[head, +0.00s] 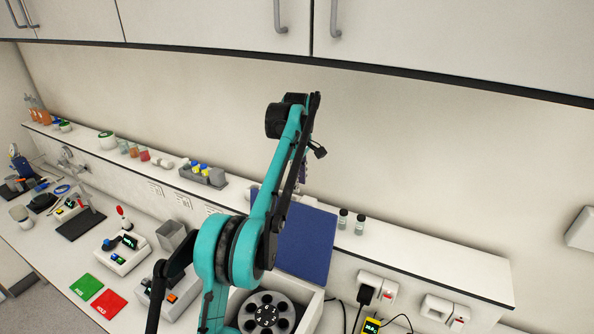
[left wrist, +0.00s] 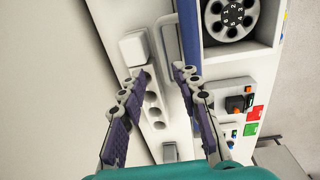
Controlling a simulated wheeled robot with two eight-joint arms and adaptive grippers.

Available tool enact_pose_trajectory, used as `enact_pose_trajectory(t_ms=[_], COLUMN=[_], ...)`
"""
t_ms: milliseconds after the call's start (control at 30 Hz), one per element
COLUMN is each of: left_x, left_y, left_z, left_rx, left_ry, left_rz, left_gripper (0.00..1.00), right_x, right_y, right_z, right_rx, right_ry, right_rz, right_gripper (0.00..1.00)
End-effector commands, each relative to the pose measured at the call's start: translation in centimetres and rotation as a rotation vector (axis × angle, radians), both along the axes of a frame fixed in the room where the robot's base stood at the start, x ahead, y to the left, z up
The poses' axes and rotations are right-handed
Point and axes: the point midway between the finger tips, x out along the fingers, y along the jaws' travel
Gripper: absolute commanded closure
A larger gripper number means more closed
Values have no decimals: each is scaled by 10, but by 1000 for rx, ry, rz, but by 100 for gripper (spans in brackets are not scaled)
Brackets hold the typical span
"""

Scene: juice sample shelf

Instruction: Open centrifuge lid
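The white centrifuge shows at the bottom of the head view, its dark round rotor (head: 267,312) exposed. Its lid (head: 308,245) stands up behind the rotor with the blue inner face towards me. In the left wrist view the rotor (left wrist: 229,17) is at the top right, and the lid (left wrist: 188,25) is nearly edge-on, with a grey bar handle (left wrist: 168,40) on its outer side. My left gripper (left wrist: 159,72) is open, its fingers apart with nothing clearly held. In the head view it is mostly hidden behind my teal arm. My right gripper is not in view.
A wall shelf (head: 430,258) runs behind the centrifuge, carrying two small vials (head: 351,222) and a grey tube rack (head: 203,176). A white rack with holes (left wrist: 154,98) lies below the fingers. Green (head: 87,287) and red (head: 109,304) pads lie left. Cupboards hang above.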

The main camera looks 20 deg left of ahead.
Motion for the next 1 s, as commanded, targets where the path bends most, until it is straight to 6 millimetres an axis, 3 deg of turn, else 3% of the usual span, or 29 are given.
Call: enact_pose_trajectory(t_ms=[100,300,1000], left_x=[-4,-8,-9], left_y=[1,2,3], left_z=[25,46,50], left_rx=[3,5,6], left_ry=[-3,-7,-9], left_rz=[1,1,1], left_gripper=[68,68,68], right_x=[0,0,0], right_y=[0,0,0], right_z=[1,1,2], right_rx=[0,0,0], right_ry=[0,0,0], right_rz=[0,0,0], right_gripper=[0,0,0])
